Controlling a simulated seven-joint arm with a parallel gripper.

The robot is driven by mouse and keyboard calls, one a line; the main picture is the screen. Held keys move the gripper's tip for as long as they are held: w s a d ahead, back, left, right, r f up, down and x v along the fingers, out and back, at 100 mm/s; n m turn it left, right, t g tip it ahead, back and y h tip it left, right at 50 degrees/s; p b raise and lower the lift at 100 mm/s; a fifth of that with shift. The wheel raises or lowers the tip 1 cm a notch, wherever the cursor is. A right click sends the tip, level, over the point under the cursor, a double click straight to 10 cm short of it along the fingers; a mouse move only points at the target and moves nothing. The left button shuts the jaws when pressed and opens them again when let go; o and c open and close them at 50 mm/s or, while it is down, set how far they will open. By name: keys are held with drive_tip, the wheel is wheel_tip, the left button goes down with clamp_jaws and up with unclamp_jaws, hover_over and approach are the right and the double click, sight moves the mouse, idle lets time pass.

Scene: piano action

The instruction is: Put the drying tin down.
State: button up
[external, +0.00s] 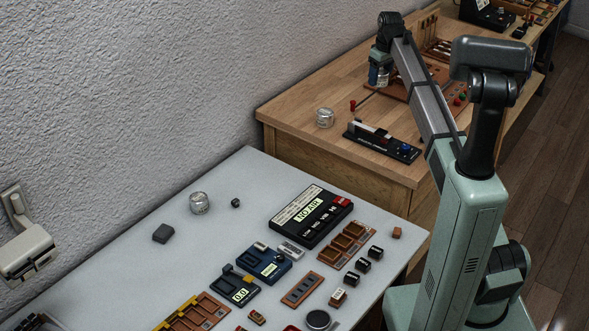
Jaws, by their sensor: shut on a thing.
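My gripper (379,80) is at the end of my outstretched arm, over the wooden bench, near its wall side. It points down and is shut on a small pale, bluish thing, the drying tin (378,75). The fingers partly hide the tin, and it is too small to make out in detail. I cannot tell whether its underside touches the bench.
A round clear-and-silver jar (324,117) stands on the wooden bench (290,103), near a black device (382,142). A brown board (425,85) lies right of my gripper. A similar jar (199,203) stands on the crowded grey table (250,165).

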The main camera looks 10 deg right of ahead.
drive_tip(key=m, duration=0.1)
hover_over(388, 123)
drive_tip(key=shift+s+f, duration=0.2)
drive_tip(key=shift+f, duration=7.3)
drive_tip(key=shift+f, duration=0.2)
drive_tip(key=o, duration=1.1)
drive_tip(key=shift+r, duration=0.2)
drive_tip(key=r, duration=0.4)
drive_tip(key=s+r, duration=0.1)
drive_tip(key=r, duration=0.7)
drive_tip(key=shift+s+d, duration=0.15)
drive_tip(key=shift+d, duration=0.2)
